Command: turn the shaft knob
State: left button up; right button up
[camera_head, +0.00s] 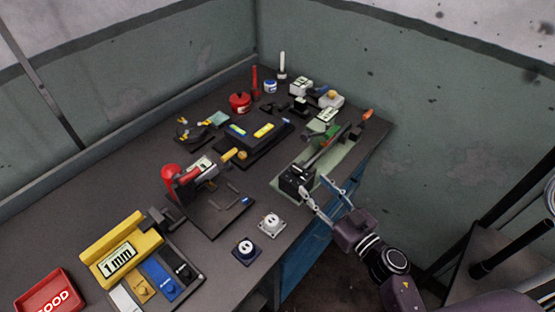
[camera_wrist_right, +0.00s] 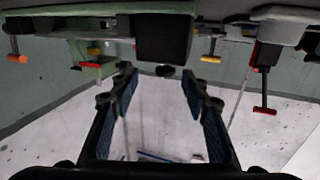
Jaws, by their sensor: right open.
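A fixture with a pale green base (camera_head: 345,152) holds a long dark shaft (camera_head: 330,149) on the right part of the bench. A black block (camera_head: 295,180) stands at its near end; a black block also shows at the top of the right wrist view (camera_wrist_right: 164,37). Below that block in the wrist view is a small dark round knob (camera_wrist_right: 165,71), which looks like the shaft knob. My right gripper (camera_head: 315,187) is open at the block's near end. In the wrist view its fingertips (camera_wrist_right: 160,76) lie on either side of the knob, apart from it. My left gripper is out of view.
A red clamp fixture (camera_head: 171,174) and a dark tray (camera_head: 262,147) stand to the left. A white knobbed block (camera_head: 271,224) and a dark knobbed block (camera_head: 246,251) sit near the front edge. An orange handle (camera_head: 366,114) sticks up at the shaft's far end.

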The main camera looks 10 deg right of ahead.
aim_at(302, 173)
jog(key=shift+w+a+r+y, duration=0.4)
jog(key=shift+a+r, duration=0.15)
jog(key=shift+r, duration=0.05)
jog(key=p+x, duration=0.1)
jog(key=x, duration=0.5)
jog(key=shift+f, duration=0.1)
jog(key=shift+w+a, duration=0.15)
jog(key=shift+w, duration=0.15)
jog(key=shift+c, duration=0.5)
grip_shut()
jog(key=shift+n, duration=0.3)
